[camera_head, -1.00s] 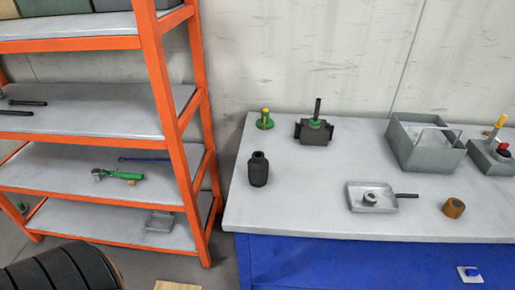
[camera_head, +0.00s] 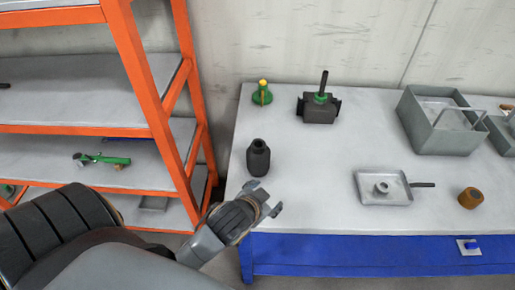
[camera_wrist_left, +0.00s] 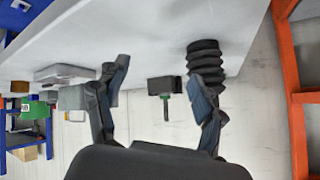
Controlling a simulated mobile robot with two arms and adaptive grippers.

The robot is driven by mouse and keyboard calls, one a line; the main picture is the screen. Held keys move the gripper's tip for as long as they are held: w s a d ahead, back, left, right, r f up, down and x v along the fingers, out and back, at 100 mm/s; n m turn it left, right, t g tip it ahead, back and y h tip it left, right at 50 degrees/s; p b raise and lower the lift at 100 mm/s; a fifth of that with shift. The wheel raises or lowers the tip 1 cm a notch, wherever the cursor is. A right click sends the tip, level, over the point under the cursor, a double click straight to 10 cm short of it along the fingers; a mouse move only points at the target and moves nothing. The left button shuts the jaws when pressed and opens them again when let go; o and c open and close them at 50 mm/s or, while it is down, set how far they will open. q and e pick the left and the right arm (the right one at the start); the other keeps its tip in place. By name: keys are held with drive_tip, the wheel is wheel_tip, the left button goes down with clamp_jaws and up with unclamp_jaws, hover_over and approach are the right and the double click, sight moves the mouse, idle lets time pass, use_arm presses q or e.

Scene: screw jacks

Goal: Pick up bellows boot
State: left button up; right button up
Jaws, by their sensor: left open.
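The bellows boot (camera_head: 258,158), black and ribbed, stands upright near the left end of the grey tabletop (camera_head: 310,170). My left gripper (camera_head: 268,201) is open and empty at the table's front left edge, in front of the boot and apart from it. In the left wrist view, which is upside down, the boot (camera_wrist_left: 206,57) shows beyond the right finger of the open gripper (camera_wrist_left: 160,78), partly covered by that finger. My right gripper is not in view.
A green part (camera_head: 262,94) and a dark screw jack (camera_head: 319,107) stand behind the boot. A shallow tray (camera_head: 370,197), a brown cylinder (camera_head: 470,198) and a grey bin (camera_head: 452,136) are to the right. The orange shelf rack (camera_head: 150,95) stands left of the table.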

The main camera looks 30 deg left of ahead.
use_arm(q)
drive_tip(key=w+d+r+m+t+h, duration=0.2)
drive_tip(key=w+r+m+t, duration=0.1)
drive_tip(key=w+r, duration=0.3)
drive_tip(key=w+d+r+m+t+h, duration=0.2)
drive_tip(key=w+r+t, duration=0.15)
drive_tip(key=r, duration=0.45)
drive_tip(key=w+d+r+m+t+h, duration=0.1)
drive_tip(key=w+d+r+m+t, duration=0.25)
drive_tip(key=r, duration=0.45)
drive_tip(key=d+r+m+g+h, duration=0.4)
drive_tip(key=d+r+m+h, duration=0.3)
drive_tip(key=m+h, duration=0.6)
drive_tip(key=m+g+y, duration=1.2)
drive_tip(key=g+y, duration=0.4)
drive_tip(key=y, duration=0.1)
hover_over(258, 157)
drive_tip(key=w, duration=0.2)
wheel_tip(258, 157, down, 12)
wheel_tip(258, 157, down, 14)
drive_tip(key=a+p, duration=0.1)
drive_tip(key=p, duration=0.4)
use_arm(e)
drive_tip(key=r, duration=0.4)
drive_tip(key=shift+w+a+r, duration=0.4)
